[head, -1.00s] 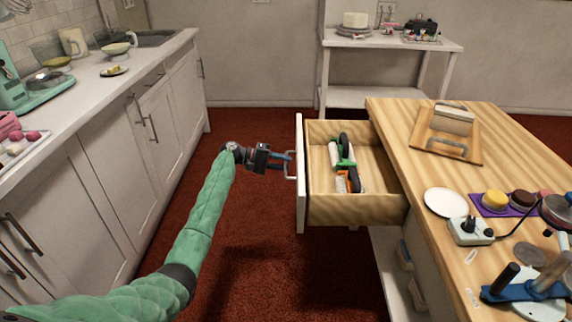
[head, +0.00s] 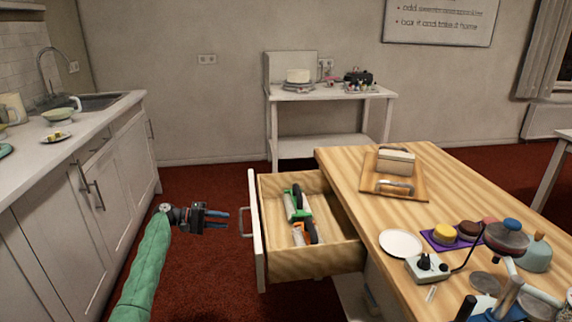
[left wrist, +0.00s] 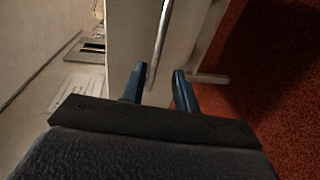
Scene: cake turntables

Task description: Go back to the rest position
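My left gripper (head: 226,218) is empty in the head view, with its blue fingers pointing right toward the drawer handle (head: 244,222). A small gap lies between the fingertips and the handle. In the left wrist view the two fingers of the left gripper (left wrist: 160,80) stand apart, with the pale drawer front (left wrist: 134,40) beyond them. The drawer (head: 310,262) of the wooden table is pulled out and holds tools with green, orange and black parts (head: 299,212). My right gripper is in neither view.
The wooden table (head: 450,185) carries a board with a block, a white plate (head: 400,243), a purple mat with small cakes, and a control box (head: 427,268). A counter (head: 60,145) runs along the left. A white side table (head: 335,93) stands behind. Red carpet lies open between counter and drawer.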

